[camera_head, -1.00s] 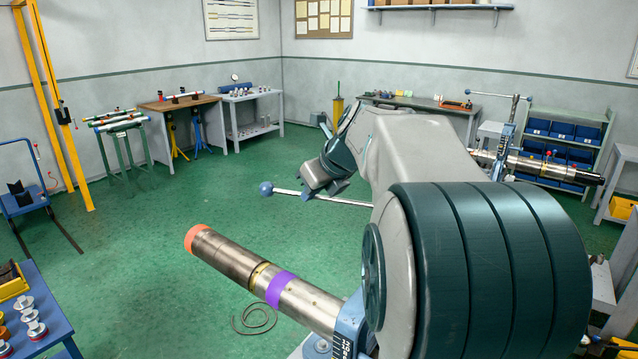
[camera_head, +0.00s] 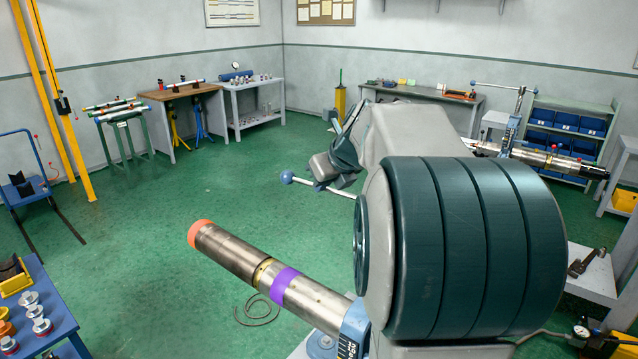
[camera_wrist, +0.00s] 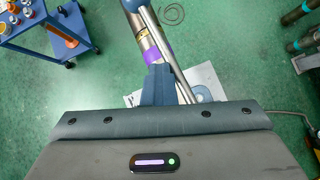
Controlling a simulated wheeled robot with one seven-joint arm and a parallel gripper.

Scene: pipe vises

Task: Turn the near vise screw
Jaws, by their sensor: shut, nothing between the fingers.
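The near vise (camera_head: 352,332) is blue and partly hidden behind my arm in the head view. It holds a steel pipe (camera_head: 232,252) with an orange end and a purple band. The screw's silver handle bar (camera_head: 316,184) has a blue ball end (camera_head: 287,177). My gripper (camera_head: 325,166) is at the bar, largely hidden by my own arm. In the wrist view the bar (camera_wrist: 165,50) runs past the right side of my shut, empty gripper fingers (camera_wrist: 159,72), seemingly very close; contact cannot be told. The pipe's purple band (camera_wrist: 157,52) lies beyond.
A far vise (camera_head: 510,135) holds another pipe at the right. A blue cart (camera_head: 50,300) with fittings stands at the lower left. A hose coil (camera_head: 257,310) lies on the floor. The green floor beyond the near pipe is open.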

